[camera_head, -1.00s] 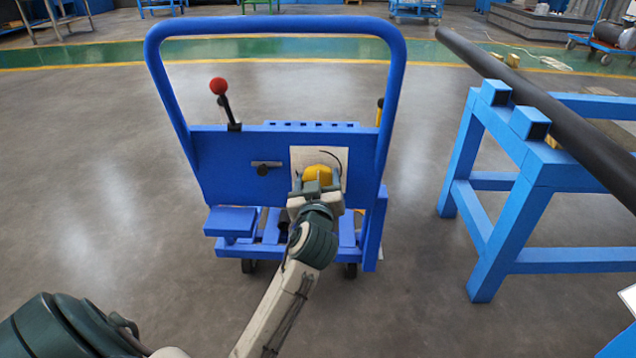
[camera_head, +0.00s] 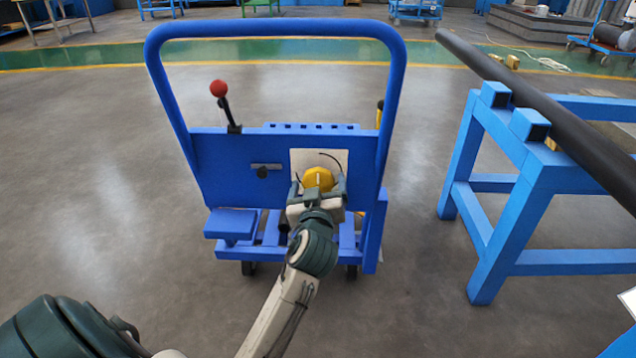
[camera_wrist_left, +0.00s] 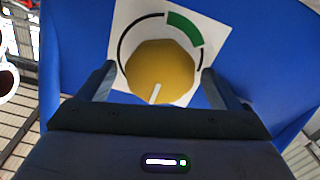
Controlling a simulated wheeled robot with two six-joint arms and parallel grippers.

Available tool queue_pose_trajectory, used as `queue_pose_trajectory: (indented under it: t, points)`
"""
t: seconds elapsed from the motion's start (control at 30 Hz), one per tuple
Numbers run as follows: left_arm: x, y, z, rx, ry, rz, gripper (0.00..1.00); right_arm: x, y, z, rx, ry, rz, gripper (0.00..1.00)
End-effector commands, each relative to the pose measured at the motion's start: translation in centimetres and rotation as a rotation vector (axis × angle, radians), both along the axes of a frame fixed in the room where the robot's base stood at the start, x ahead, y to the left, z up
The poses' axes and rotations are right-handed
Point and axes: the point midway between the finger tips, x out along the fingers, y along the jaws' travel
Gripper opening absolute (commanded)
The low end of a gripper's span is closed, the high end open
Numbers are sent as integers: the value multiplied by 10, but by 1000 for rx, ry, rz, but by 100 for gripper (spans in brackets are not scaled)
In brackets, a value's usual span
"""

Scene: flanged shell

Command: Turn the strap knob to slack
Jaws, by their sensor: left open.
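The yellow strap knob (camera_head: 318,178) sits on a white square plate on the blue cart's upright panel. It also shows in the left wrist view (camera_wrist_left: 160,70), where its white pointer line points down and slightly left. A dial arc runs around it, with a green section (camera_wrist_left: 186,29) at the upper right; the pointer is away from that section. My left gripper (camera_head: 318,188) is open in front of the knob, one finger on each side. In the wrist view its fingers (camera_wrist_left: 158,82) stand apart from the knob's sides. My right gripper is not in view.
The blue cart (camera_head: 225,160) has a tall loop handle and a red-ball lever (camera_head: 219,88) left of the knob. A small dark latch (camera_head: 263,170) is between them. A blue stand (camera_head: 515,210) with a long dark bar is to the right. Grey floor is clear at left.

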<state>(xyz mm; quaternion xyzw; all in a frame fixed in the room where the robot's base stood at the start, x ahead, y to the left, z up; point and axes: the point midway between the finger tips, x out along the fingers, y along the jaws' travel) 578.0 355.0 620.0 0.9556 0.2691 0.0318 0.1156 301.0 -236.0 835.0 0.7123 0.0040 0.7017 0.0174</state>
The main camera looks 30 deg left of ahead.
Motion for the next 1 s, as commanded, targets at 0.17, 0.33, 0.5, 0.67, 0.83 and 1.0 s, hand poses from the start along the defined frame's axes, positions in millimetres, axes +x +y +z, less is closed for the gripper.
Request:
queue_pose_trajectory:
  t: [0.17,0.33,0.5,0.67,0.83,1.0]
  points:
    - [-31,-19,0,-7,3,1,86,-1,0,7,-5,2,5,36]
    - [-57,-35,0,-6,2,2,86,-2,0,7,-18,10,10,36]
    - [-74,-45,0,-4,1,0,86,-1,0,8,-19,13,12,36]
    - [-81,-49,0,-2,1,2,86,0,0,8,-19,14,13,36]
    - [-82,-50,0,0,0,1,86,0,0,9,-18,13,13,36]
    - [-82,-50,0,0,0,1,86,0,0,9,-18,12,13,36]
